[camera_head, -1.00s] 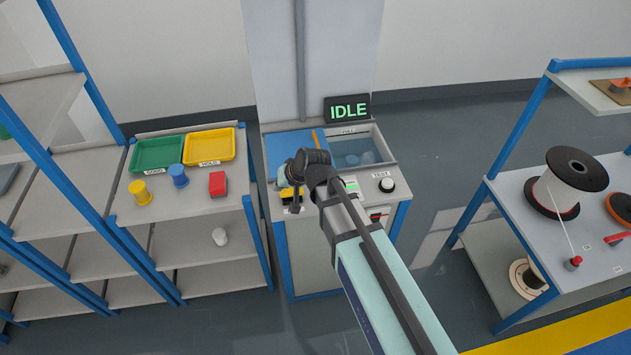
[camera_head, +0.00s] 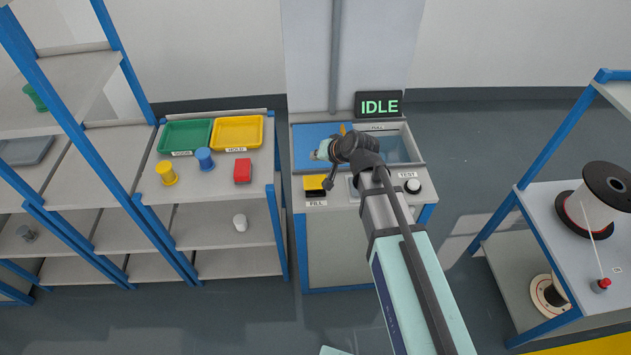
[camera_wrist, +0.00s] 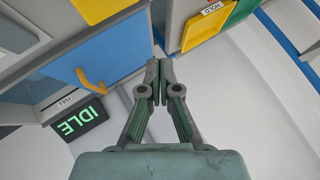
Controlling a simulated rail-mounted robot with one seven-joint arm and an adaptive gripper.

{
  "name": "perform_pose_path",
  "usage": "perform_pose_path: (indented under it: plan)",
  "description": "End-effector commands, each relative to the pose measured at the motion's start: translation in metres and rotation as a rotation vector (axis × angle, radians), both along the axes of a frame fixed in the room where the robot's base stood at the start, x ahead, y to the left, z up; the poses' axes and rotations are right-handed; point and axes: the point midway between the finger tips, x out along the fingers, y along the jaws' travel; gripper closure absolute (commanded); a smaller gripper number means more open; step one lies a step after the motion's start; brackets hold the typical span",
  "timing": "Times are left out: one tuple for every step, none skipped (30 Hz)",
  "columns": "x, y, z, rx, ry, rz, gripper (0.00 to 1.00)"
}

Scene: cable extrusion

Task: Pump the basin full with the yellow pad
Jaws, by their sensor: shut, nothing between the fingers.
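The yellow pad (camera_head: 315,183) sits at the front left of the machine top, above a FILL label, with a dark part at its front. The basin (camera_head: 403,148) is at the back right, with a FULL label at its rear edge and a bluish inside. My arm covers part of it, and I cannot tell the level. My gripper (camera_head: 318,153) is behind the pad and apart from it, over the blue panel (camera_head: 309,138). In the wrist view my gripper (camera_wrist: 160,68) has its fingers together, empty.
The sign (camera_head: 379,104) reads IDLE. A TEST knob (camera_head: 413,186) is at the front right. The blue panel has an orange handle (camera_wrist: 91,82). Left stands a shelf with green (camera_head: 185,136) and yellow (camera_head: 237,133) trays, two spools and a red block (camera_head: 242,171).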

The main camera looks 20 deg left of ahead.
Motion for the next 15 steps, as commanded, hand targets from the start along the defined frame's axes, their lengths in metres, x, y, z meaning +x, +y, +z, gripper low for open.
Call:
perform_pose_path:
  plan:
    - [0.000, 0.000, -0.005, 0.000, 0.001, 0.001, 1.00]
    - [0.000, 0.000, -0.008, 0.000, 0.001, 0.001, 1.00]
    - [0.000, 0.000, -0.012, 0.000, 0.001, 0.001, 1.00]
    - [0.000, 0.000, -0.015, 0.000, 0.001, 0.001, 1.00]
    - [0.000, 0.000, -0.018, 0.000, 0.001, 0.001, 1.00]
    - [0.000, 0.000, -0.023, -0.001, 0.001, 0.000, 1.00]
    - [0.000, 0.000, -0.026, -0.001, 0.001, 0.000, 1.00]
    - [0.000, 0.000, -0.030, -0.001, 0.000, -0.001, 1.00]
    - [0.000, 0.000, -0.035, -0.001, 0.001, 0.000, 1.00]
    - [0.000, 0.000, -0.039, -0.001, 0.001, 0.000, 1.00]
    - [0.000, 0.000, -0.043, -0.001, 0.001, -0.001, 1.00]
    - [0.000, 0.000, -0.049, -0.001, 0.002, 0.000, 1.00]
    - [0.000, 0.000, -0.053, -0.001, 0.002, 0.000, 1.00]
    - [0.000, 0.000, -0.057, -0.001, 0.001, -0.001, 1.00]
    - [0.000, 0.000, -0.062, -0.001, 0.000, -0.001, 1.00]
